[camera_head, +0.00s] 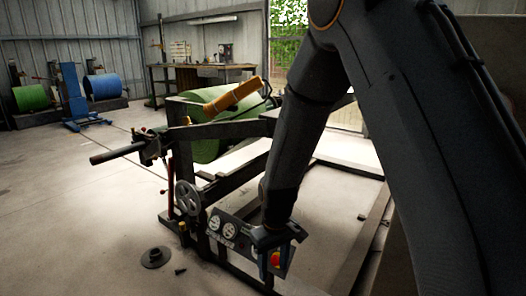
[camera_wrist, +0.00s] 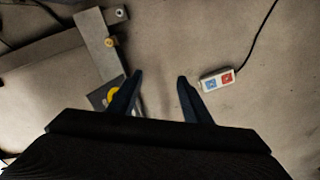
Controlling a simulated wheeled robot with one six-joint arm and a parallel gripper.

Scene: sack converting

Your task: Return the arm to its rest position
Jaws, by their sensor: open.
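My gripper (camera_wrist: 159,78) is open and empty, its two dark fingers apart over the pale concrete floor in the wrist view. In the head view my arm comes down from the upper right, and my gripper (camera_head: 279,240) hangs in front of a control panel (camera_head: 229,231) with dials. A red and yellow button (camera_head: 276,259) shows just below the gripper. I cannot tell whether the gripper touches the panel.
A machine frame with a green roll (camera_head: 205,149) and handwheel (camera_head: 188,198) stands close to the arm. The wrist view shows a small corded button box (camera_wrist: 218,79) right of the fingers and a metal bar (camera_wrist: 97,42) left.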

